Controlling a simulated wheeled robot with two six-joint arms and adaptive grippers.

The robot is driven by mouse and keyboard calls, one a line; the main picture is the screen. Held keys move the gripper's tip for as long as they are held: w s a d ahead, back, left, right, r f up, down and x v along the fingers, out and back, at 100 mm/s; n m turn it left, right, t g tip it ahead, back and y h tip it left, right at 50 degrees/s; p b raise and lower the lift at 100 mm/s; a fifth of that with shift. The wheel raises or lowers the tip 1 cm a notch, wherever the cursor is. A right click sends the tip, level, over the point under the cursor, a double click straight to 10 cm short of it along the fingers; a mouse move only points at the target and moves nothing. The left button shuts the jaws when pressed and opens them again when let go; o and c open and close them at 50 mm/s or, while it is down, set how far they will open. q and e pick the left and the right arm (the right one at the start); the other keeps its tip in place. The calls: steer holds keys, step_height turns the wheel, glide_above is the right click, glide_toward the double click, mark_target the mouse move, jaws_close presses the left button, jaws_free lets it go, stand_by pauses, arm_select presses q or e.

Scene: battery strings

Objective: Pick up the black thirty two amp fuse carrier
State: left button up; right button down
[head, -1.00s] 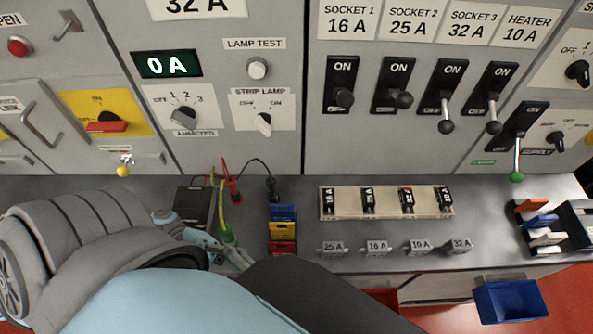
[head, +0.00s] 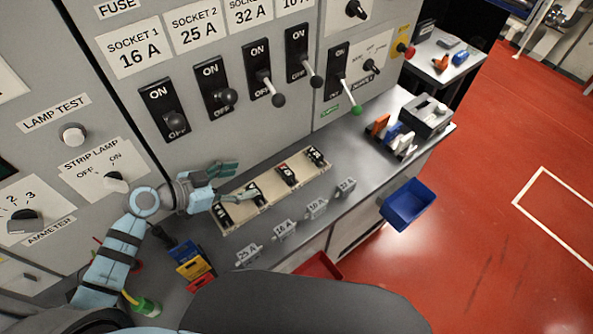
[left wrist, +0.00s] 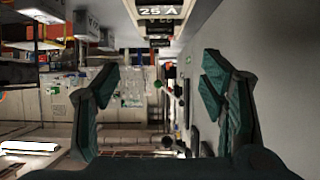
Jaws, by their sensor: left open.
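A pale rail (head: 240,212) on the grey bench holds several black fuse carriers in a row. The third from the left (head: 287,175) has a red mark; the carriers' ratings are too small to read for sure. My left gripper (head: 234,182) is open and empty above the left part of the rail, pointing right, its lower finger overlapping the near-left carriers (head: 222,215) in the picture. The left wrist view shows its two green fingers (left wrist: 160,85) spread with nothing between them. My right gripper is not in view.
Grey tagged blocks (head: 284,230) stand along the bench front. Blue, yellow and red blocks (head: 190,262) lie left of them. Switch levers (head: 278,101) jut from the panel behind. A blue bin (head: 408,204) hangs off the front edge. Coloured handles (head: 390,132) sit at the right end.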

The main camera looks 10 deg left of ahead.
mark_target(285, 171)
arm_select(q)
steer(key=b+x, duration=0.1)
steer(key=x, duration=1.3)
steer(key=shift+w+d, duration=0.1)
steer(key=shift+w, duration=0.1)
steer(key=c, duration=1.3)
